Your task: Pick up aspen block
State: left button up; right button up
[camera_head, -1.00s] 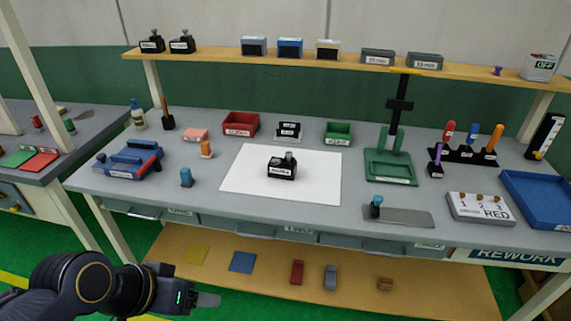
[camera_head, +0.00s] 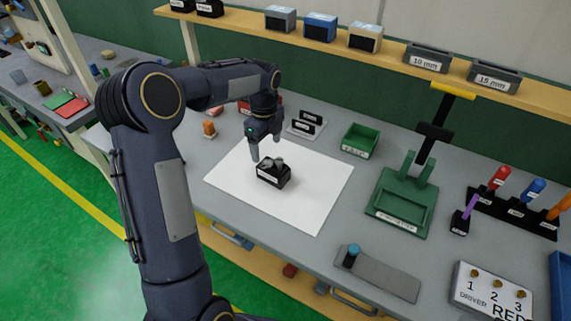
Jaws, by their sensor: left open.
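A black block (camera_head: 273,173) with a white label and a grey top part sits on the white mat (camera_head: 318,205). Its label is too small to read, so I cannot tell whether it is the aspen block. My left gripper (camera_head: 266,153) points down just above and behind this block, with its fingers apart and nothing between them. I cannot tell whether a fingertip touches the block. My right gripper is not in view.
A green bin (camera_head: 361,141) and a green fixture (camera_head: 402,200) stand right of the mat. A grey plate with a blue knob (camera_head: 352,256) lies in front. More black blocks (camera_head: 209,8) are on the upper shelf (camera_head: 395,45).

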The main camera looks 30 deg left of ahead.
aim_at(267, 164)
pick_arm(q)
jog(key=f, duration=0.2)
jog(key=f+p, duration=0.1)
jog(key=f, duration=0.4)
jog(key=shift+s+d+p, duration=0.1)
jog(key=shift+s+p, duration=0.15)
jog(key=shift+p, duration=0.1)
jog(key=shift+c, duration=0.5)
jog(key=c, duration=0.9)
jog(key=shift+c, duration=0.8)
jog(key=shift+r, duration=0.15)
